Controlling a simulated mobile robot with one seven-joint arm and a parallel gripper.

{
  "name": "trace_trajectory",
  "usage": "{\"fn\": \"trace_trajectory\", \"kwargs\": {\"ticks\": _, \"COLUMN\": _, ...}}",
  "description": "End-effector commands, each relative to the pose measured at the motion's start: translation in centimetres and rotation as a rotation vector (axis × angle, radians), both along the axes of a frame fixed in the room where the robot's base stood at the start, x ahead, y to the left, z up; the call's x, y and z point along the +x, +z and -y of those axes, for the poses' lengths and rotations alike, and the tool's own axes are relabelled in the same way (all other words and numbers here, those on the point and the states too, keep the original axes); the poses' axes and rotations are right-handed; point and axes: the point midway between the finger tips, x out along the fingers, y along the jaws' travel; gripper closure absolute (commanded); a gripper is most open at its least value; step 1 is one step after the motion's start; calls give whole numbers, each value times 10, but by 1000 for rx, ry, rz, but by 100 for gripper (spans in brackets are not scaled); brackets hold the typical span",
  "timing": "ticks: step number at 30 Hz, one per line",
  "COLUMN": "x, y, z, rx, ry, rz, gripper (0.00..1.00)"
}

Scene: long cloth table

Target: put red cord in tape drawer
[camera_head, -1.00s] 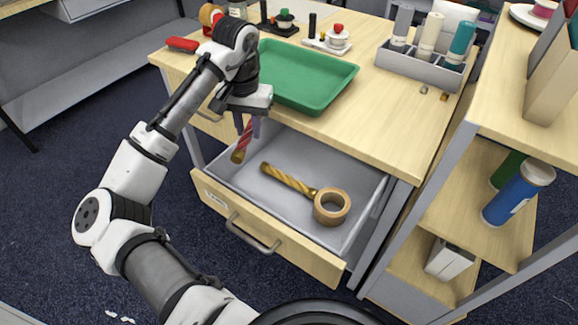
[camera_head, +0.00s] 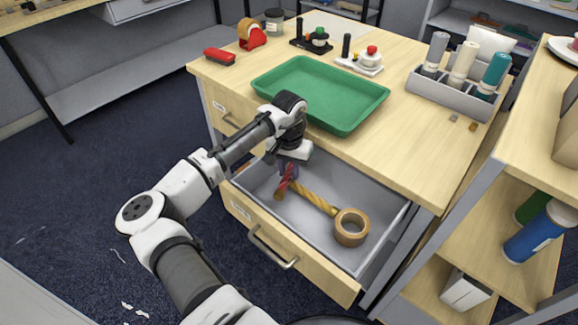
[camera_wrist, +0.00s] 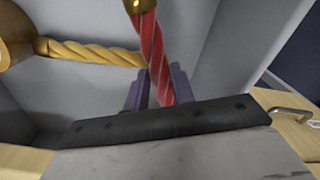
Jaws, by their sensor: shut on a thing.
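The red cord (camera_head: 285,183) is a twisted red rope piece with a gold end. My gripper (camera_head: 288,170) is shut on it and holds it within the opening of the pulled-out drawer (camera_head: 267,197). In the wrist view the red cord (camera_wrist: 155,55) stands between the two purple fingers (camera_wrist: 153,88), its gold end pointing away from the gripper. In the drawer lie a yellow twisted cord (camera_head: 313,198) and a brown tape roll (camera_head: 351,228). They also show in the wrist view, the yellow cord (camera_wrist: 90,53) next to the tape roll (camera_wrist: 14,35). I cannot tell whether the red cord touches the drawer floor.
A green tray (camera_head: 320,92) sits on the tabletop above the drawer. A shelf unit (camera_head: 505,240) stands right of the drawer.

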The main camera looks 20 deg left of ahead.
Motion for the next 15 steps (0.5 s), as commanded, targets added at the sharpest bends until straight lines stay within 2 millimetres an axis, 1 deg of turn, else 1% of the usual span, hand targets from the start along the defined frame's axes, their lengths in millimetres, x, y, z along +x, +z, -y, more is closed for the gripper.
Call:
{"fn": "trace_trajectory", "kwargs": {"ticks": 7, "x": 0, "y": -1, "z": 0, "rx": 0, "ry": 0, "rz": 2, "gripper": 99}}
{"fn": "trace_trajectory", "kwargs": {"ticks": 12, "x": 0, "y": -6, "z": 0, "rx": -1, "ry": 0, "rz": 1, "gripper": 99}}
{"fn": "trace_trajectory", "kwargs": {"ticks": 13, "x": 0, "y": -6, "z": 0, "rx": 0, "ry": 0, "rz": 1, "gripper": 74}}
{"fn": "trace_trajectory", "kwargs": {"ticks": 15, "x": 0, "y": -5, "z": 0, "rx": 0, "ry": 0, "rz": 1, "gripper": 65}}
